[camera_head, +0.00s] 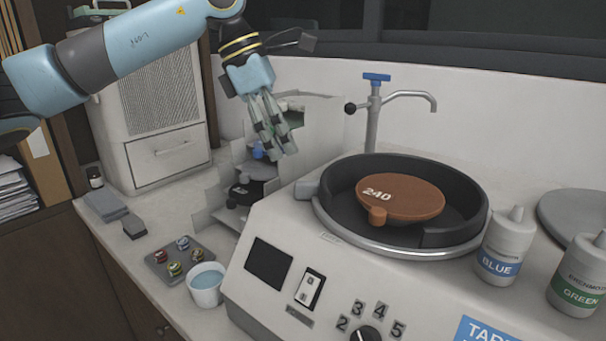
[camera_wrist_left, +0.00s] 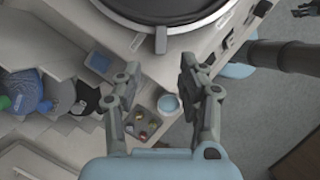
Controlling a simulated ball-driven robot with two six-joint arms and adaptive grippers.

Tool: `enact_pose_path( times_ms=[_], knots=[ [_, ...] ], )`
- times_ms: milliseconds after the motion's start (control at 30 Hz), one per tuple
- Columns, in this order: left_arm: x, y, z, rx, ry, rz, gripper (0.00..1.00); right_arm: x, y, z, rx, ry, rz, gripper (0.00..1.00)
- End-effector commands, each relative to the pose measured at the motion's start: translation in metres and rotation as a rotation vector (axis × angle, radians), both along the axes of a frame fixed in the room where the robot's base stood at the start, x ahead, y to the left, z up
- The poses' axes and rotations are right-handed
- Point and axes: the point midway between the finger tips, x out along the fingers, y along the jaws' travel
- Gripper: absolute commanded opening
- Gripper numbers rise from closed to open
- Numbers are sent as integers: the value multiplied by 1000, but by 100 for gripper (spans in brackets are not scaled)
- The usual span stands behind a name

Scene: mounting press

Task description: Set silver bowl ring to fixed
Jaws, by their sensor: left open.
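The silver bowl ring (camera_head: 372,243) runs around the lower outside of the black bowl (camera_head: 340,178) on the white machine. A grey tab (camera_head: 307,188) sticks out at the ring's left side. My left gripper (camera_head: 278,140) is open and empty, fingers pointing down, to the left of the bowl and above it, apart from the ring. In the left wrist view the ring (camera_wrist_left: 190,24) curves across the top, with a dark tab (camera_wrist_left: 160,40) pointing down toward the gap between the open fingers (camera_wrist_left: 160,78). Any fixed-position marking is not readable.
A brown disc (camera_head: 412,202) marked 240 lies in the bowl. A tap (camera_head: 371,120) stands behind it. BLUE (camera_head: 505,245) and GREEN (camera_head: 582,278) bottles stand at right. A sample tray (camera_head: 180,260) and a water cup (camera_head: 206,287) sit left of the machine.

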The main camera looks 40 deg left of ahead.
Motion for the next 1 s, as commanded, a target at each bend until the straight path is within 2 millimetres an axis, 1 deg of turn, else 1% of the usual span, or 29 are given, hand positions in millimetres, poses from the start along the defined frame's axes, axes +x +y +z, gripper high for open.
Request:
enact_pose_path(
  times_ms=[33,200,300,400,567,800,1000],
  knots=[
    [3,-5,-8,-9,1,0,40,0,-1,4,-1,-1,0,33],
    [11,-15,-39,-9,1,0,40,3,-1,10,-2,-4,0,33],
    [15,-19,-54,-8,2,0,40,5,-1,13,-2,-8,0,33],
    [18,-22,-65,-7,1,0,40,7,-1,14,-2,-10,1,33],
    [20,-24,-74,-4,1,0,40,8,-1,15,-2,-11,1,33],
    [20,-24,-74,-3,0,0,40,8,-1,15,-1,-12,1,33],
    [20,-24,-74,-3,0,0,14,8,0,15,0,-12,0,33]
  ],
)
